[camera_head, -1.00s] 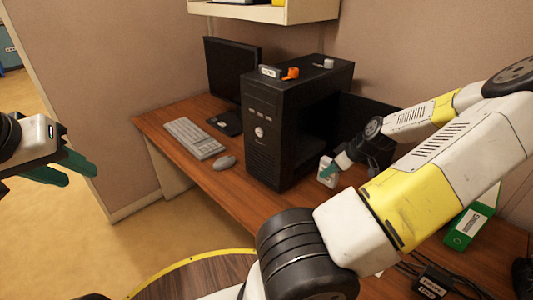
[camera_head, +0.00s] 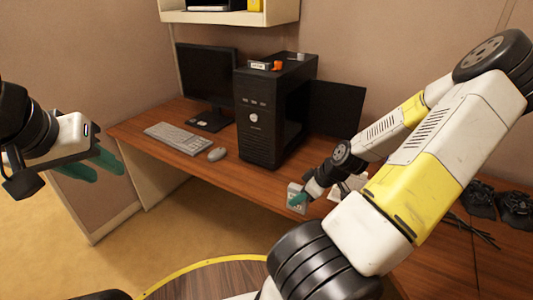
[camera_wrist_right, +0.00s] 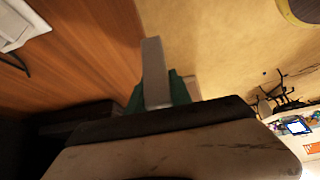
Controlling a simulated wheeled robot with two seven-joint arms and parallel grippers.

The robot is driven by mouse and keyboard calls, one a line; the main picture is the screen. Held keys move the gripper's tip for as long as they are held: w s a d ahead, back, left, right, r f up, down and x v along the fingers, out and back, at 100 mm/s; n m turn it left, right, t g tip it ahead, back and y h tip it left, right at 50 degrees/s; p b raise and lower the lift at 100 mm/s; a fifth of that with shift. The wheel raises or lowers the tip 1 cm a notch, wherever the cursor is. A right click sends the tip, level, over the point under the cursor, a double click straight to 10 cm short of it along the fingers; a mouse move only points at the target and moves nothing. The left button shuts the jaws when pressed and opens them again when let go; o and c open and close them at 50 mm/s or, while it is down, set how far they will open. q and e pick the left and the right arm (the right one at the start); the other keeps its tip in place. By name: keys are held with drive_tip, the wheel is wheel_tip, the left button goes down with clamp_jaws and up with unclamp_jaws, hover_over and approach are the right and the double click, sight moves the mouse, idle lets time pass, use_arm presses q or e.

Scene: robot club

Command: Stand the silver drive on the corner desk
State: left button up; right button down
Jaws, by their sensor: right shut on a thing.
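The silver drive (camera_head: 296,193) is a small light box in my right gripper (camera_head: 300,199), near the front edge of the corner desk (camera_head: 232,172). In the right wrist view the drive (camera_wrist_right: 154,70) stands out as a narrow grey slab between green fingers (camera_wrist_right: 160,95). It overlaps the desk edge and the floor there; I cannot tell whether it touches the desk. The right gripper is shut on it, and its fingers are partly hidden. My left gripper (camera_head: 98,167) is open and empty at the left, over the floor.
A black computer tower (camera_head: 262,118) stands on the desk behind the drive, with a monitor (camera_head: 207,75), keyboard (camera_head: 178,137) and mouse (camera_head: 217,154) to its left. Black items (camera_head: 497,203) and cables lie at the right. Desk in front of the mouse is bare.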

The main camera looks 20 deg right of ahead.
drive_tip(key=w+d, duration=0.1)
drive_tip(key=w, duration=0.3)
drive_tip(key=w+d+f, duration=0.1)
drive_tip(key=w+d, duration=0.1)
drive_tip(key=w, duration=0.3)
drive_tip(key=w+d, duration=0.1)
drive_tip(key=w, duration=0.4)
drive_tip(key=shift+d+f, duration=0.15)
drive_tip(key=shift+w+f, duration=0.15)
drive_tip(key=shift+f, duration=1.65)
drive_tip(key=c, duration=1.2)
unclamp_jaws()
drive_tip(key=shift+f, duration=0.15)
drive_tip(key=shift+o, duration=0.2)
